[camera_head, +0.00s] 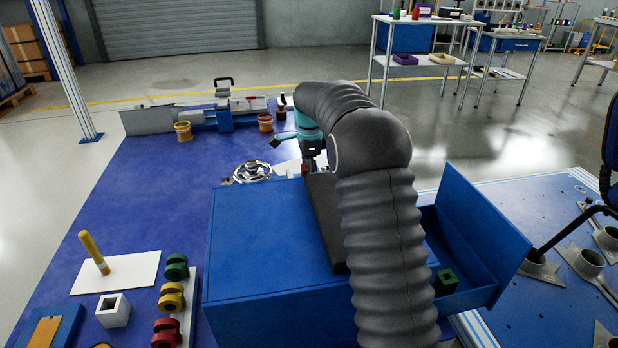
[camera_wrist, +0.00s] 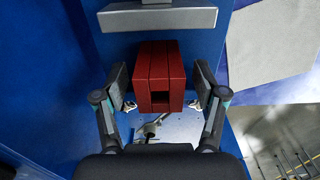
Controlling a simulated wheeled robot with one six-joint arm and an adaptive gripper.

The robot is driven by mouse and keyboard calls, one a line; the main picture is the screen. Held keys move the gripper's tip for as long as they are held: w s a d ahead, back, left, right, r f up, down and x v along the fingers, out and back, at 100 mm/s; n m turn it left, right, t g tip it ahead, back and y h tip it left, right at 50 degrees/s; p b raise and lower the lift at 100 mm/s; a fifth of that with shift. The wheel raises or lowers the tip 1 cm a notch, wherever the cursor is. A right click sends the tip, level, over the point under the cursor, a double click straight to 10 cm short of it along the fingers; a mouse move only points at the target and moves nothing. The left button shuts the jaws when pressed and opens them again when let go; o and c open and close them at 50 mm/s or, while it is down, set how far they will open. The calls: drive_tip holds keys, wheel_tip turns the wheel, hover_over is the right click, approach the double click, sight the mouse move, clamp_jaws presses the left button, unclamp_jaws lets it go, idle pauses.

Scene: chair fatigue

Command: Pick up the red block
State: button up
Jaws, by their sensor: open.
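The red block (camera_wrist: 160,75) shows in the wrist view as a grooved, dark red piece with a dark square opening low on its front. My gripper (camera_wrist: 161,90) is open, with one finger on each side of the block. Narrow gaps seem to show between the pads and the block, so I see no firm contact. In the head view a small red patch (camera_head: 305,167) shows below my teal wrist, beyond the blue cabinet; it is probably the block. My arm and the cabinet hide most of that area.
A grey bar (camera_wrist: 155,18) on a blue face lies just above the block in the wrist view. The blue cabinet (camera_head: 260,235) stands close by, with an open drawer (camera_head: 465,250) holding a green block (camera_head: 446,281). A handwheel (camera_head: 251,172) lies left of my wrist.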

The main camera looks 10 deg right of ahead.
drive_tip(key=shift+f, duration=0.65)
drive_tip(key=c, duration=1.3)
clamp_jaws()
drive_tip(key=shift+r, duration=0.15)
